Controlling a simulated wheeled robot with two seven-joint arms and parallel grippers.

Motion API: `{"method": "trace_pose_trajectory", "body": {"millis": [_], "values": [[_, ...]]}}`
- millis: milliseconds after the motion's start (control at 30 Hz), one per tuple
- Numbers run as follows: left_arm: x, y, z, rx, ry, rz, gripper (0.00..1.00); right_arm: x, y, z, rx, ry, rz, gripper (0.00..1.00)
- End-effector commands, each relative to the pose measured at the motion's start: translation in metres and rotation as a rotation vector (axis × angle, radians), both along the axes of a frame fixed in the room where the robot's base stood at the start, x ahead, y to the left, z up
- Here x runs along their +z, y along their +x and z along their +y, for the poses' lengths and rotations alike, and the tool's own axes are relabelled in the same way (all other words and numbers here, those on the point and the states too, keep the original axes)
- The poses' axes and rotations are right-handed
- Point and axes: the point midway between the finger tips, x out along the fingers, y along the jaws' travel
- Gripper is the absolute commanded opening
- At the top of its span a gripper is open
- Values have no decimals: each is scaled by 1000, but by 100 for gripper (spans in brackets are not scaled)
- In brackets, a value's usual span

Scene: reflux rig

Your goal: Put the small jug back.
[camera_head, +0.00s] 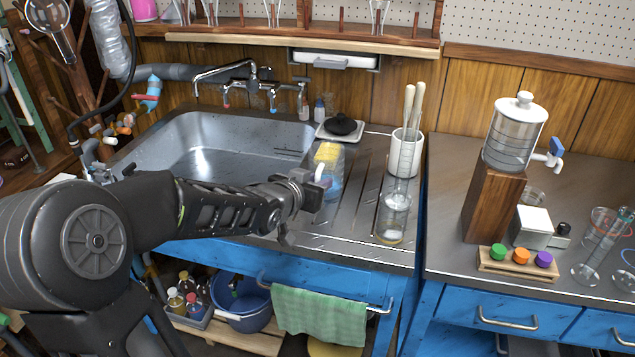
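My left arm reaches in from the left over the sink's front edge. Its gripper (305,197) is beside a clear container (333,160) with yellow and blue in it, on the steel drainboard (350,228). The gripper overlaps the container's left side in the picture; I cannot tell whether they touch. The fingertips are too small and dark to show whether they are open. A clear glass vessel (393,222) stands upright on the drainboard's right part, apart from the gripper. I cannot tell which vessel is the small jug. My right gripper is not in view.
The steel sink (215,150) lies left of the drainboard. A white utensil pot (404,153) and a dish with a black lid (341,126) stand behind. On the right bench are a dispenser on a wooden block (492,200), a button strip (520,264) and glassware (592,270).

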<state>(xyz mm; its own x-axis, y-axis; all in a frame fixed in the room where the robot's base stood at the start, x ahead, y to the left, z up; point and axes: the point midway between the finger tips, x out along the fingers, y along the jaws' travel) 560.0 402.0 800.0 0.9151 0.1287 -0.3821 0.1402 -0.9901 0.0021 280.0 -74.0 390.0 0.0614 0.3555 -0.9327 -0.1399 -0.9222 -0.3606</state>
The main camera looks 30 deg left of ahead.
Motion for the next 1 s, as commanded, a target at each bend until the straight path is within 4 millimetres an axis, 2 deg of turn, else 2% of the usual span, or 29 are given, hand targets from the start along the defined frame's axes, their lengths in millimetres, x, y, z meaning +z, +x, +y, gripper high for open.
{"method": "trace_pose_trajectory", "body": {"millis": [100,467,667,1000], "values": [[0,0,0,0,0,0,34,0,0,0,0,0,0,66],[6,-1,0,1,0,0,34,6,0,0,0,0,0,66],[18,-26,-4,1,1,-3,34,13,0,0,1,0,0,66],[47,-91,-14,-1,-1,-5,34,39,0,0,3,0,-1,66]]}}
